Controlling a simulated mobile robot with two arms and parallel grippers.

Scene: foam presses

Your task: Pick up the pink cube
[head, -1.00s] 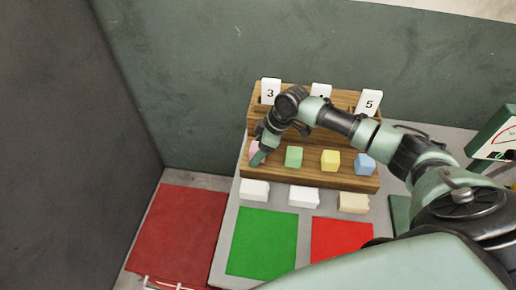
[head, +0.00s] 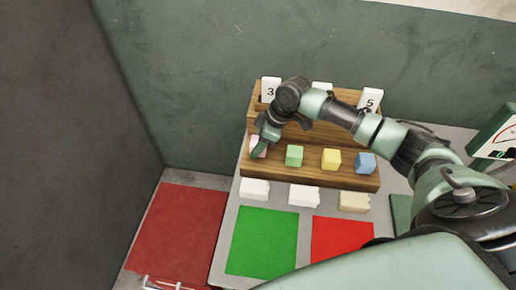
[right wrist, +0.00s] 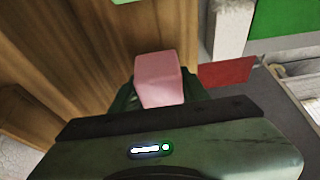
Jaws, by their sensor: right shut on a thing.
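The pink cube (head: 257,148) is at the left end of the wooden rack's lower step in the head view, partly hidden by my right gripper (head: 264,143). In the right wrist view the pink cube (right wrist: 159,78) sits between the dark green fingers of the gripper. My right gripper is shut on it. Whether the cube touches the step cannot be told. My left gripper is not in view.
The wooden rack (head: 310,176) also holds a green cube (head: 294,156), a yellow cube (head: 331,159) and a blue cube (head: 365,163) to the right. White number cards stand behind. White blocks, a green mat (head: 262,242) and a red mat (head: 342,238) lie in front.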

